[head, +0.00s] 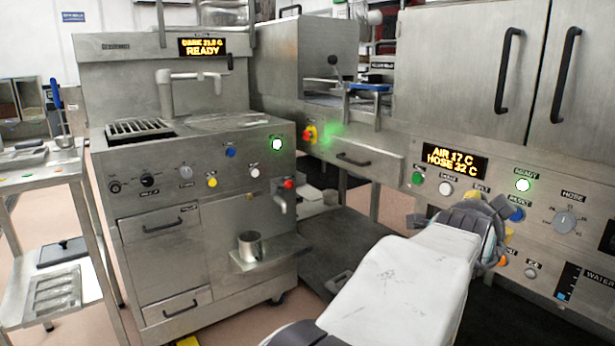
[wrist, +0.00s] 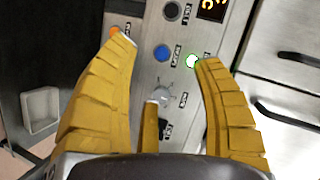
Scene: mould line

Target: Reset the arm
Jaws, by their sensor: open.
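Between the fingers lie a blue button (wrist: 162,53) and a silver knob (wrist: 160,95) on a steel panel. A lit green button (wrist: 191,61) is by the right fingertip and an orange button (wrist: 115,31) by the left one. I cannot tell whether the fingertips touch the panel. In the head view my white arm reaches to the right-hand panel, and its wrist hides part of the buttons there.
The right machine's panel (head: 440,190) has a display (head: 455,160), a lit button (head: 522,185) and a HOSE knob (head: 564,222). The left machine (head: 190,200) shows READY and has a metal cup (head: 250,245) on its shelf. A steel cart (head: 45,180) stands at the far left.

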